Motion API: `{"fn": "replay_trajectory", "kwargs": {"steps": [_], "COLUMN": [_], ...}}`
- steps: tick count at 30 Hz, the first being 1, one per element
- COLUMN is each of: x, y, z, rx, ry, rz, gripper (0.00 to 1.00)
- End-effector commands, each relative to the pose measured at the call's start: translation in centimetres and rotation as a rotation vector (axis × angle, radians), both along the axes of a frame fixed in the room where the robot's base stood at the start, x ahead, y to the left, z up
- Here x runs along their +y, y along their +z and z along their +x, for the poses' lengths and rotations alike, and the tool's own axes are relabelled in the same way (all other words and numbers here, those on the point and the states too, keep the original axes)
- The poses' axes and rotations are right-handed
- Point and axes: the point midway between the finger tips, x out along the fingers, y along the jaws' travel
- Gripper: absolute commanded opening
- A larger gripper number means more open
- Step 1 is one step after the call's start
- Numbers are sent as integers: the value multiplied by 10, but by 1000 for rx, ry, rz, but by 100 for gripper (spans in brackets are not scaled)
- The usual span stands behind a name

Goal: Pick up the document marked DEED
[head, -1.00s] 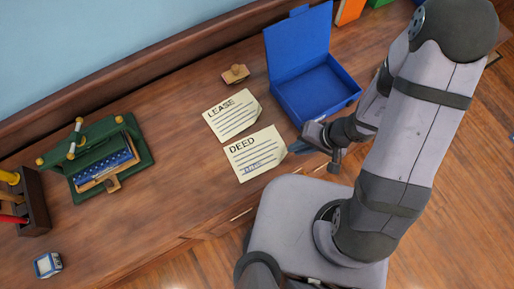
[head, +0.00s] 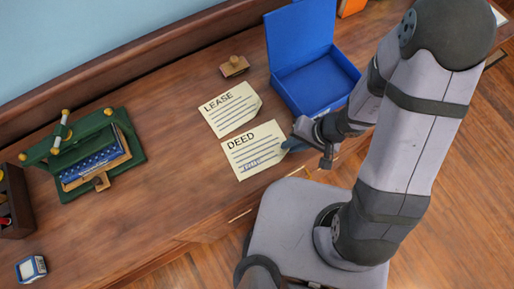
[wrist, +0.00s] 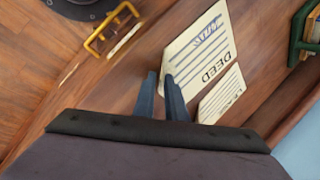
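The DEED document (head: 252,150) is a cream sheet with dark lines and a blue mark, lying on the wooden desk. In the wrist view, DEED (wrist: 197,45) appears upside down just beyond my fingers. My gripper (head: 287,147) is at the sheet's right edge, by its lower right corner. In the wrist view, my gripper (wrist: 160,75) shows two blue-grey fingers with a narrow gap between them. The right finger overlaps the sheet's edge in the picture; I cannot tell whether it touches. No paper is clearly seen between the fingers.
The LEASE sheet (head: 230,109) lies just behind DEED. An open blue box (head: 312,85) stands behind my gripper. A wooden stamp (head: 234,67) lies near the back. A green stand (head: 130,155) with a blue item is at left. The desk between stand and sheets is clear.

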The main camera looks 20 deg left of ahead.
Motion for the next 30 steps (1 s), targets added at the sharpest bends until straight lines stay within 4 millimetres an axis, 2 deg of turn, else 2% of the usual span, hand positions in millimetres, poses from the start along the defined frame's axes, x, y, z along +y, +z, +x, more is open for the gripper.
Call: {"fn": "replay_trajectory", "kwargs": {"steps": [4,5,6,20,26,30], "x": [0,0,0,0,0,0], "y": [1,1,1,2,14,29], "z": [0,0,0,0,0,0], "rx": [0,0,0,0,0,-1], "ry": [0,0,0,0,0,0], "rz": [0,0,0,0,0,0], "gripper": [11,9,0,0,0,0]}}
